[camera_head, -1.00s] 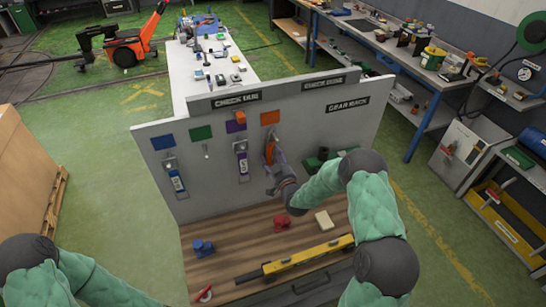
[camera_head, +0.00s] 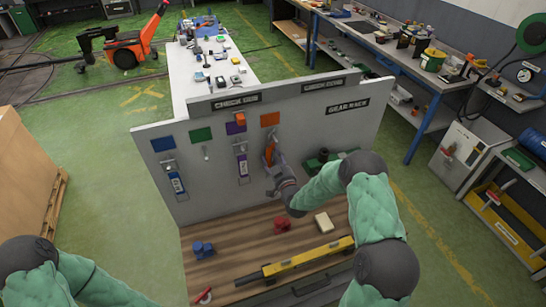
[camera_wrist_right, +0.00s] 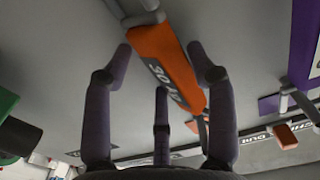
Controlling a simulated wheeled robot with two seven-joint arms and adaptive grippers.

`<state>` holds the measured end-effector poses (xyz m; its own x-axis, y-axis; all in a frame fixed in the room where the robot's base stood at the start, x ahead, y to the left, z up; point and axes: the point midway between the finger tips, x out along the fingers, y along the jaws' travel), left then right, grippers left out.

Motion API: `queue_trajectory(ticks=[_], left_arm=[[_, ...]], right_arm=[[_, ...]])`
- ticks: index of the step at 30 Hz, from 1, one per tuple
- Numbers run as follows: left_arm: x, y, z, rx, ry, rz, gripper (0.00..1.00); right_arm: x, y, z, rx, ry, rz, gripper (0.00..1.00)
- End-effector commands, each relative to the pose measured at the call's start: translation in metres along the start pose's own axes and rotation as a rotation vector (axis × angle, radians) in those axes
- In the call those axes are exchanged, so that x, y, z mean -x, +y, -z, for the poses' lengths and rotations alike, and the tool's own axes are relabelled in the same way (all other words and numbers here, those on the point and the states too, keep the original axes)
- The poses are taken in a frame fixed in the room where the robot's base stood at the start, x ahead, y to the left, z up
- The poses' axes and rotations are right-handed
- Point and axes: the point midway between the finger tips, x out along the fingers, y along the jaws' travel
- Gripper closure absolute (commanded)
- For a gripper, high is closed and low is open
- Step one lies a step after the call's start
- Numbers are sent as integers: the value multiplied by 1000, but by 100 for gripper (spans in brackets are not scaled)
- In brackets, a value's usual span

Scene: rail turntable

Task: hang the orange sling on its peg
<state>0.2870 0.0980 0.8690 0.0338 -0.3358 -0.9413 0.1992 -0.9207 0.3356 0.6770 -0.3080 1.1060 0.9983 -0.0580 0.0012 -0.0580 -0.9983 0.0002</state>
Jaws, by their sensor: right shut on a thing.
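The orange sling (camera_head: 268,152) is an orange strap with a dark label, against the grey board below the orange square (camera_head: 270,119). My right gripper (camera_head: 272,167) is at the sling, in front of the board. In the right wrist view, the fingers (camera_wrist_right: 160,60) are around the strap (camera_wrist_right: 165,58), shut on it.
A blue sling (camera_head: 177,182) and a purple sling (camera_head: 242,165) hang left of the orange one. The peg under the green square (camera_head: 201,134) is bare. Below, the wooden shelf (camera_head: 235,232) holds blue and red parts, a pale block (camera_head: 323,222) and a yellow bar (camera_head: 310,258).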

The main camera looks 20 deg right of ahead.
Motion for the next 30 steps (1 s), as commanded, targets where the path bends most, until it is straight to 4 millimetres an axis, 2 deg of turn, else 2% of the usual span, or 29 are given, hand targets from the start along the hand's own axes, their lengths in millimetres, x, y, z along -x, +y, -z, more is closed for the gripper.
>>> queue_trajectory(ticks=[15,30], left_arm=[[-8,-3,0,0,0,0,60],[-8,-3,0,0,0,0,60]], right_arm=[[1,-2,-3,-1,-5,3,56],[1,-2,-3,-1,-7,4,56]])
